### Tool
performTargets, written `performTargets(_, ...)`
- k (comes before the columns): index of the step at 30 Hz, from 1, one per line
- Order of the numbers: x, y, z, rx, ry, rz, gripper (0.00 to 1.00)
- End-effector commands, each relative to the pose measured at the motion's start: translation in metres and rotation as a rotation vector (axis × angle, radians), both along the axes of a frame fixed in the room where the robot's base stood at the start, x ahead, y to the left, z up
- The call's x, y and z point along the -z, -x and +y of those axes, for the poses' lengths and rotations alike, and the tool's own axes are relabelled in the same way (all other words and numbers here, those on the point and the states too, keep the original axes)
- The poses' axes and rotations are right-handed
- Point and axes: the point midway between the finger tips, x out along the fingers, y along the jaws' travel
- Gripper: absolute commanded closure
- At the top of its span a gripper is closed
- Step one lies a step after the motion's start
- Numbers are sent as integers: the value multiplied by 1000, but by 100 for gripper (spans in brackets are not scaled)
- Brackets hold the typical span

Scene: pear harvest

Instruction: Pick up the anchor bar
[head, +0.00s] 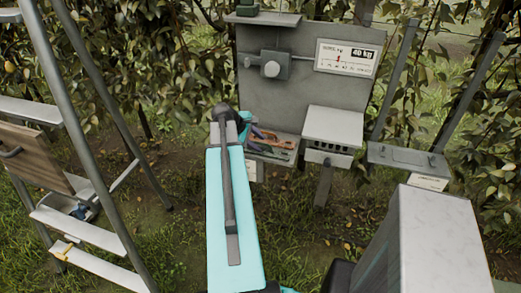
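I cannot pick out an anchor bar with certainty. An open tray (286,136) below the grey panel holds several tools, among them one with orange-red handles (275,142) and a purple one (262,132). My turquoise arm rises from the bottom centre and covers the tray's left end. A small turquoise part of my arm shows just beside that end. My gripper's fingers do not show; the arm hides whatever lies behind it.
Right of the tray are a white-topped box (334,124) and a grey shelf (408,160). A metal stepladder (85,130) stands left, with a wooden board (30,160). Leafy trees stand behind. Grass lies between ladder and arm.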

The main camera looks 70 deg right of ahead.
Motion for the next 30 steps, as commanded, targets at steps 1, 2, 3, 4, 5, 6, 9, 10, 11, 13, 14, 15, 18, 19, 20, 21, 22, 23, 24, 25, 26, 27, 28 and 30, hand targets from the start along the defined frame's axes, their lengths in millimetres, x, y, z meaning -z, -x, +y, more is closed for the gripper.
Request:
performTargets(1,0,0,0,0,0,0,67)
performTargets(2,0,0,0,0,0,0,67)
performTargets(3,0,0,0,0,0,0,67)
performTargets(4,0,0,0,0,0,0,67)
performTargets(5,0,0,0,0,0,0,67)
performTargets(6,0,0,0,0,0,0,67)
performTargets(9,0,0,0,1,0,-1,67)
performTargets(10,0,0,0,0,0,0,67)
performTargets(11,0,0,0,1,0,-1,67)
performTargets(13,0,0,0,1,0,-1,67)
performTargets(14,0,0,0,1,0,-1,67)
performTargets(15,0,0,0,1,0,-1,67)
performTargets(18,0,0,0,1,0,-1,82)
performTargets(19,0,0,0,1,0,-1,87)
performTargets(20,0,0,0,1,0,-1,92)
performTargets(21,0,0,0,1,0,-1,99)
performTargets(22,0,0,0,1,0,-1,100)
performTargets(23,0,0,0,1,0,-1,100)
performTargets(24,0,0,0,1,0,-1,100)
performTargets(25,0,0,0,1,0,-1,100)
performTargets(26,0,0,0,1,0,-1,100)
performTargets(27,0,1,0,1,0,-1,100)
performTargets(28,0,1,0,1,0,-1,100)
performTargets(30,0,1,0,1,0,-1,100)
